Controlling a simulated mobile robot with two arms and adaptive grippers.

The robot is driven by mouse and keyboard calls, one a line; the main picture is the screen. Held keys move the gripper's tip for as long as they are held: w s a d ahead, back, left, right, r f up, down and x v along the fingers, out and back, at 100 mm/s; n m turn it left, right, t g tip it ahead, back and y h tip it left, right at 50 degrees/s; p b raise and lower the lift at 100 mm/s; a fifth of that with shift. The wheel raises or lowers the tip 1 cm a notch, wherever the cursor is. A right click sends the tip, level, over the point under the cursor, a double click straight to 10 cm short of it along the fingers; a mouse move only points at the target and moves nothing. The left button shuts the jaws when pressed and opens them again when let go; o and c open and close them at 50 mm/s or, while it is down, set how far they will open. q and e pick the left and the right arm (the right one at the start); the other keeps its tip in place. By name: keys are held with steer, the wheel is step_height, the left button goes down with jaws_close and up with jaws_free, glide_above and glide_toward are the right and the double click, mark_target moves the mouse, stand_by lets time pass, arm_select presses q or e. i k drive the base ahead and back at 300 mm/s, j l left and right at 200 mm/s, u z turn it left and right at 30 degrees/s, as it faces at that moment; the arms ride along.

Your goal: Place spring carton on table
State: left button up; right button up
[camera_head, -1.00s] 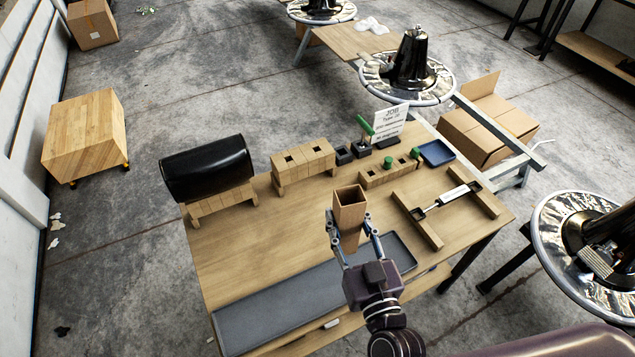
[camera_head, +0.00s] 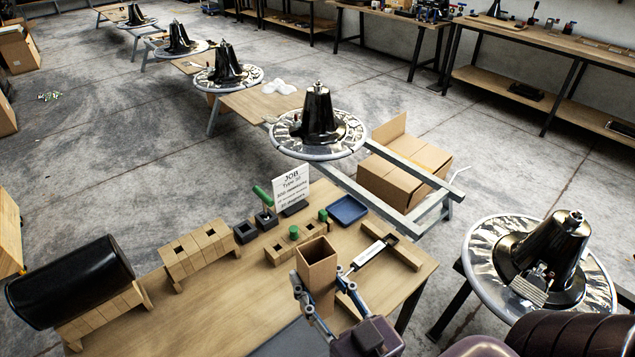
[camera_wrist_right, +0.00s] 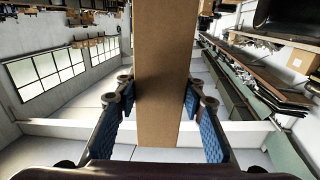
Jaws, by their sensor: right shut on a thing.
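The spring carton (camera_head: 318,272) is a tall, narrow brown cardboard box with an open top. My right gripper (camera_head: 326,300) is shut on it and holds it upright over the right part of the wooden table (camera_head: 215,310). In the right wrist view the carton (camera_wrist_right: 160,75) stands between the two blue-padded fingers of the gripper (camera_wrist_right: 158,120). Its lower end is hidden by the gripper in the head view, so I cannot tell its height over the table. My left gripper is not in view.
The table holds a black roll (camera_head: 75,280) on a wooden stand, slotted wooden blocks (camera_head: 200,250), a job sign (camera_head: 291,187), a blue tray (camera_head: 348,210) and a white-handled tool (camera_head: 370,252). Bare tabletop lies left of the carton.

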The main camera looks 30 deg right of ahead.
mark_target(328, 197)
steer(key=l+u, duration=0.4)
steer(key=l, duration=0.9)
steer(key=l+u, duration=0.4)
steer(key=l, duration=0.9)
